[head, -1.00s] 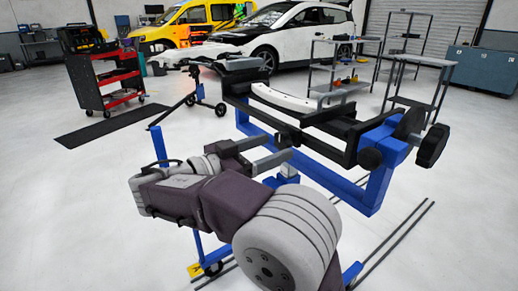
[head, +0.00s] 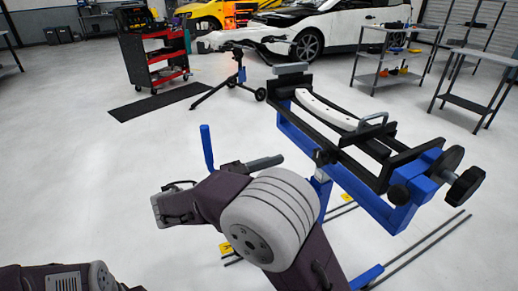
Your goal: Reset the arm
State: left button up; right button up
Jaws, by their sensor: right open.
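My right arm comes up from the bottom middle. Its gripper (head: 258,163) points away behind the large grey joint of my arm, which partly hides it. One grey finger shows clearly, and the gripper is open with nothing seen in it. It is to the left of the blue and black stand (head: 372,207) and looks apart from it. A link of my left arm shows at the bottom left corner; my left gripper is out of view.
A curved white panel strip (head: 325,108) lies on the stand, with a grey handle-shaped piece (head: 373,119) at its near end. A red and black tool cart (head: 155,62), a tripod stand (head: 240,75), metal shelves (head: 385,58) and a white car (head: 340,32) are farther back. The floor at left is clear.

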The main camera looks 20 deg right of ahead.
jog(key=s+d+f+n+g+y, duration=0.2)
jog(key=s+f+n+y, duration=0.15)
jog(key=f, duration=0.35)
jog(key=s+d+f+n+g+y, duration=0.1)
jog(key=s+d+f+n+y, duration=0.15)
jog(key=f+n+y, duration=0.4)
jog(key=s+a+f+n+t+y, duration=0.25)
jog(key=a+f+n+y, duration=0.5)
jog(key=f, duration=0.65)
notch_tip(320, 180, up, 34)
jog(key=p, duration=3.3)
jog(key=shift+a+f+y+p, duration=0.2)
jog(key=shift+a+y+p, duration=0.1)
jog(key=shift+a+y, duration=0.05)
jog(key=shift+m, duration=0.25)
